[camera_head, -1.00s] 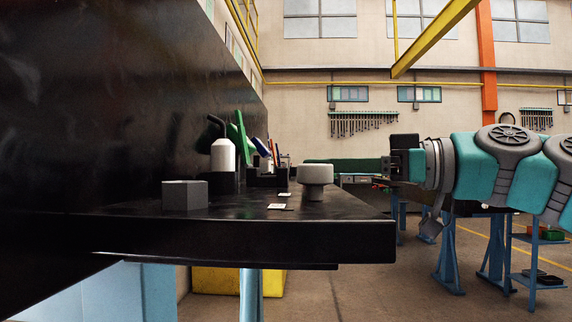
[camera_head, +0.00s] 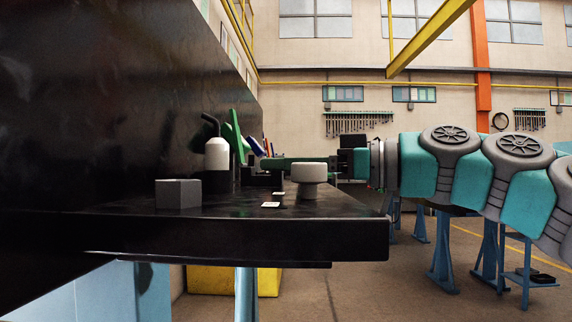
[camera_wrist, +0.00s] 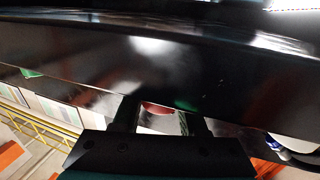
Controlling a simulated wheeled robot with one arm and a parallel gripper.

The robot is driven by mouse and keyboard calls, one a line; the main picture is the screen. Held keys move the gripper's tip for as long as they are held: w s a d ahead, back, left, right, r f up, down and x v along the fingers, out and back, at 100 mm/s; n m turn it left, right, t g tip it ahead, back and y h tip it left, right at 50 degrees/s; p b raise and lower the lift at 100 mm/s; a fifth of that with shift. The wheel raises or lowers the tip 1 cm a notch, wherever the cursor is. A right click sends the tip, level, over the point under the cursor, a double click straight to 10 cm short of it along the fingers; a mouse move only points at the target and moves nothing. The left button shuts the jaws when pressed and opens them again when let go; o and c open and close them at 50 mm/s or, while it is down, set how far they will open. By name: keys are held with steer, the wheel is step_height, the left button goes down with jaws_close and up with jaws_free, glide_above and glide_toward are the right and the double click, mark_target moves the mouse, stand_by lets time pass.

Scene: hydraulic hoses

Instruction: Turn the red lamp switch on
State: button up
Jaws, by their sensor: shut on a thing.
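My gripper (camera_head: 338,165) reaches from the right, over the far right part of the black bench, in the head view. In the wrist view its two dark fingers (camera_wrist: 158,116) are closed on a small rounded red thing with a pale part below it. This red piece (camera_wrist: 157,107) looks like the red lamp switch, but only a little of it shows. Whether it is on or off cannot be seen. In the head view the red switch cannot be made out.
The black bench (camera_head: 240,238) holds a grey block (camera_head: 178,194), a grey mushroom-shaped knob (camera_head: 309,180), small white cards (camera_head: 270,205) and a white bottle (camera_head: 217,154). A tall black panel (camera_head: 130,110) stands at the left.

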jaws_close()
steer(key=shift+f, duration=0.1)
steer(key=shift+w+f+m+t+h+b, duration=0.15)
steer(key=shift+m+t+h+b, duration=0.35)
steer(key=shift+m+t+b, duration=0.45)
steer(key=shift+w+d+m+t+h, duration=0.15)
steer(key=shift+m+t+h, duration=0.5)
steer(key=shift+t, duration=0.3)
steer(key=shift+w+d+m+t+h, duration=0.1)
steer(key=shift+w+m+t+h, duration=0.1)
steer(key=shift+m+t+h, duration=0.65)
steer(key=shift+w+d+m+t+h, duration=0.15)
steer(key=shift+m+t+h, duration=0.35)
steer(key=shift+t, duration=0.55)
steer(key=shift+r, duration=0.2)
steer(key=o, duration=0.6)
jaws_free()
steer(key=shift+d, duration=0.1)
